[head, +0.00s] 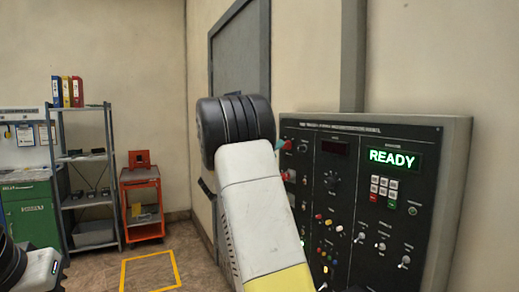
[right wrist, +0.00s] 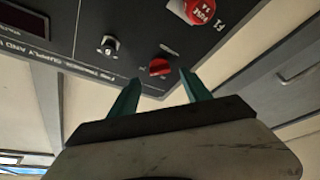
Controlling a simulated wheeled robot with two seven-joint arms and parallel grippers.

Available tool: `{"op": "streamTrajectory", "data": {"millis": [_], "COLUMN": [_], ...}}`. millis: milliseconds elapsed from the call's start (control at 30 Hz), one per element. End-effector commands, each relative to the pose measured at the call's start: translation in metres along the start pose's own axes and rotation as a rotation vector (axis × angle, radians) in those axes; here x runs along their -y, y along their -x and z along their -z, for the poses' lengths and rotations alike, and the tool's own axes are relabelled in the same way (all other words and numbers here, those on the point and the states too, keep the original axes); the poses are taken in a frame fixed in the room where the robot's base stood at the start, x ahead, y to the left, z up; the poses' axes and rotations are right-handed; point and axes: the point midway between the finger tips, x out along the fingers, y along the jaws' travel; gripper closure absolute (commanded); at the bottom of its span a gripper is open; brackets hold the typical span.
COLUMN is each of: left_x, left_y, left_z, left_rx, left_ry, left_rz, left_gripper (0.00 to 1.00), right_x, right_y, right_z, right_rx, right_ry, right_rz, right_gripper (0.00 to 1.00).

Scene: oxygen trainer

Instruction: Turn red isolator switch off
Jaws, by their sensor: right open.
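The red isolator switch (right wrist: 160,67) is a small red rotary knob near a corner of the black panel face in the right wrist view. In the head view it shows as a red spot (head: 287,145) at the panel's upper left, partly hidden by my right arm. My right gripper (right wrist: 160,77) is open, with its two teal fingers pointing at the panel on either side of the knob. I see no clear contact with the knob. In the head view my right arm hides most of this gripper. Part of my left arm shows at the lower left, without its gripper.
The trainer panel (head: 345,215) has several buttons and toggles and a green READY display (head: 392,160). A red fuse cap (right wrist: 192,10) and a silver toggle (right wrist: 108,45) are near the knob. A shelf (head: 85,158) and a red cart (head: 142,200) stand at the left.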

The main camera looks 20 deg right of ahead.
Motion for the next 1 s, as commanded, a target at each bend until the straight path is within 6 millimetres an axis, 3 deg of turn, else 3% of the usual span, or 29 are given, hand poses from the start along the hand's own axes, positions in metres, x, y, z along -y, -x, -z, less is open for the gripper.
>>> {"op": "streamTrajectory", "data": {"millis": [233, 600, 900, 1000], "left_x": [0.0, 0.0, 0.0, 0.0], "left_y": [0.0, 0.0, 0.0, 0.0], "left_z": [0.0, 0.0, 0.0, 0.0], "left_rx": [0.0, 0.0, 0.0, 0.0], "left_ry": [0.0, 0.0, 0.0, 0.0], "left_rz": [0.0, 0.0, 0.0, 0.0], "left_gripper": [1.0, 1.0, 1.0, 1.0], "right_x": [0.0, 0.0, 0.0, 0.0], "right_y": [-0.033, -0.04, -0.04, -0.04], "right_z": [0.0, 0.0, 0.0, 0.0], "right_rx": [0.001, 0.001, 0.001, 0.001], "right_ry": [0.001, 0.001, 0.001, 0.002], "right_rz": [-0.001, 0.001, 0.001, 0.002], "right_gripper": [0.44, 0.44, 1.0, 1.0]}}
